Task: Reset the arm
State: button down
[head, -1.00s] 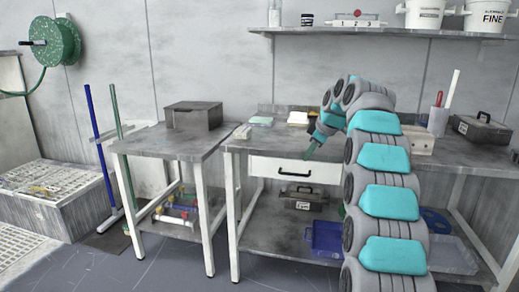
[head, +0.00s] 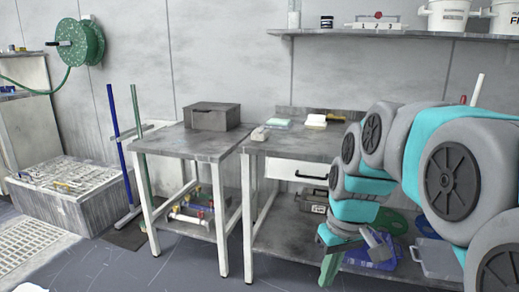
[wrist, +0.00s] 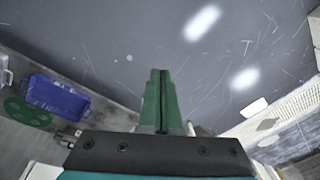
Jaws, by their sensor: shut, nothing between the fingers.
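My arm, teal and grey, folds in from the right side of the head view. My gripper (head: 328,268) hangs low in front of the right bench, pointing down toward the floor. In the wrist view my gripper (wrist: 161,75) shows as two green fingers pressed together with nothing between them. Below the fingertips is bare dark floor (wrist: 120,40).
The right bench (head: 290,146), with a white drawer (head: 284,168), stands behind my arm. A left bench (head: 175,143) bears a grey box (head: 212,117). A blue bin (wrist: 57,96) sits on the lower shelf. Open floor (head: 190,262) lies in front.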

jog(key=s+f+m+g, duration=0.1)
jog(key=s+f, duration=0.3)
jog(key=s, duration=0.6)
jog(key=s+d+f+m+g+h, duration=0.1)
jog(key=s+f, duration=0.4)
jog(key=s, duration=0.6)
jog(key=shift+s+d+f+m, duration=0.2)
jog(key=shift+s+d+m, duration=0.1)
jog(key=shift+m, duration=0.5)
